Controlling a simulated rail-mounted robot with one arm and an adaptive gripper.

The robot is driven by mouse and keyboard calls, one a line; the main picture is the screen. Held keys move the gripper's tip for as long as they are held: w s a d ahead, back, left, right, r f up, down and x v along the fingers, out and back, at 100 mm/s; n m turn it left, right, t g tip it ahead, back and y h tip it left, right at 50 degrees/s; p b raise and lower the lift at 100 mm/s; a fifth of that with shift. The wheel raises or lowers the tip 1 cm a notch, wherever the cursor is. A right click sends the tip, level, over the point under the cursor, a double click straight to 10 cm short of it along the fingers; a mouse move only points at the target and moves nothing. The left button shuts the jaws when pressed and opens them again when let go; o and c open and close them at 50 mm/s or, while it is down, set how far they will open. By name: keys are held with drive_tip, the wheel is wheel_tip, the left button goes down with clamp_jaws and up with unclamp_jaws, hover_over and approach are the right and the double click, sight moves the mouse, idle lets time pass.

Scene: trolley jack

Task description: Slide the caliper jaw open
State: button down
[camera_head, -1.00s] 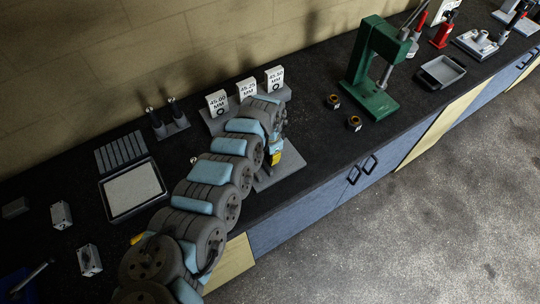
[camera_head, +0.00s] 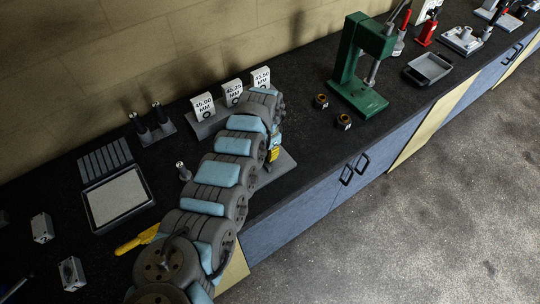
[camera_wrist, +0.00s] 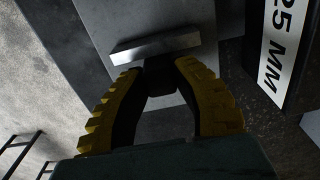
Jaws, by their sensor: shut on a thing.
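My gripper (camera_head: 273,154), with yellow ridged fingers, is low over a grey plate (camera_head: 285,167) in the head view. My arm hides most of what lies there. In the wrist view my gripper (camera_wrist: 160,88) is shut on a small dark block, probably the caliper's sliding jaw (camera_wrist: 162,75). A bright metal bar (camera_wrist: 155,48) lies just beyond the fingertips, across a grey surface (camera_wrist: 150,20). I cannot tell how wide the caliper stands open.
Blocks marked 45.00 (camera_head: 203,107), 45.25 (camera_head: 232,92) and 45.50 MM (camera_head: 261,78) stand behind my arm. A pale tray (camera_head: 117,197) is left. Bare bench lies between plate and rings.

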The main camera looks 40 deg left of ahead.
drive_tip(key=c, duration=0.8)
unclamp_jaws()
drive_tip(key=shift+w, duration=0.2)
drive_tip(key=shift+r, duration=0.1)
drive_tip(key=shift+s+r, duration=0.1)
drive_tip(key=shift+r, duration=0.45)
wheel_tip(320, 180, up, 11)
drive_tip(key=shift+f, duration=0.1)
